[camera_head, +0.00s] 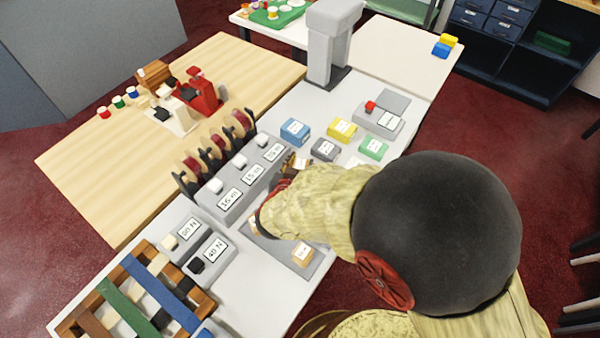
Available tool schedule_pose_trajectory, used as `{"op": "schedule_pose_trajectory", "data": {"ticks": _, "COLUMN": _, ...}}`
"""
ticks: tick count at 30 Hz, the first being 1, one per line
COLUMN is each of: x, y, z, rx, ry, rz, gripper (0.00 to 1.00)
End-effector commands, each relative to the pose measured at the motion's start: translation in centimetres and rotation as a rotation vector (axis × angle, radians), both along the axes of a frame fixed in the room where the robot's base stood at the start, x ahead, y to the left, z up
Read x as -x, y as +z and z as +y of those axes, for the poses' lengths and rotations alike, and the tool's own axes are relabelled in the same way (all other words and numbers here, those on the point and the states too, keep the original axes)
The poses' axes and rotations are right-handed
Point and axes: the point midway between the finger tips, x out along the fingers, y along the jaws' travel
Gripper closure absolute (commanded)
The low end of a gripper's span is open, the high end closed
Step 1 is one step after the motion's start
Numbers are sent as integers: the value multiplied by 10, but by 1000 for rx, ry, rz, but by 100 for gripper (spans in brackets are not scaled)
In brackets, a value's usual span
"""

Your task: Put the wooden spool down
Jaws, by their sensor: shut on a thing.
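My gripper (268,204) is low over the near side of the white counter (258,292), beside the grey row of labelled holders. My own arm covers most of it, and only dark and reddish parts show. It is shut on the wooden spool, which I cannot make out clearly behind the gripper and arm. A grey mat (270,247) lies just below the gripper in the picture. I cannot tell whether the spool touches anything beneath it.
A small labelled tan block (302,254) is on the mat. The labelled grey holder (236,198) has dark red reels behind it. Blue (295,131), yellow (342,130) and green (374,148) blocks lie farther back. A slatted wooden rack (75,325) is at the front left.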

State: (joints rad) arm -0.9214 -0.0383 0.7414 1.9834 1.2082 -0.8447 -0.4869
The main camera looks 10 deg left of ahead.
Motion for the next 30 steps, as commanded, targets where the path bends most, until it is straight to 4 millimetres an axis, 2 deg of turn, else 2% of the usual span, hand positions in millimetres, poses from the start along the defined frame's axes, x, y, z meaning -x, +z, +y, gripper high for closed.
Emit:
{"op": "schedule_pose_trajectory", "data": {"ticks": 5, "x": -6, "y": -9, "z": 2, "rx": 0, "ry": -1, "rz": 0, "gripper": 94}}
{"op": "schedule_pose_trajectory", "data": {"ticks": 7, "x": -11, "y": -16, "z": 4, "rx": 0, "ry": -1, "rz": 0, "gripper": 94}}
{"op": "schedule_pose_trajectory", "data": {"ticks": 13, "x": -10, "y": -43, "z": 4, "rx": 0, "ry": 0, "rz": 0, "gripper": 94}}
{"op": "schedule_pose_trajectory", "data": {"ticks": 26, "x": -10, "y": -45, "z": 4, "rx": 0, "ry": 0, "rz": 0, "gripper": 94}}
{"op": "schedule_pose_trajectory", "data": {"ticks": 27, "x": -10, "y": -45, "z": 4, "rx": -1, "ry": 0, "rz": -1, "gripper": 67}}
{"op": "schedule_pose_trajectory", "data": {"ticks": 30, "x": -10, "y": -44, "z": 4, "rx": -1, "ry": 0, "rz": -1, "gripper": 61}}
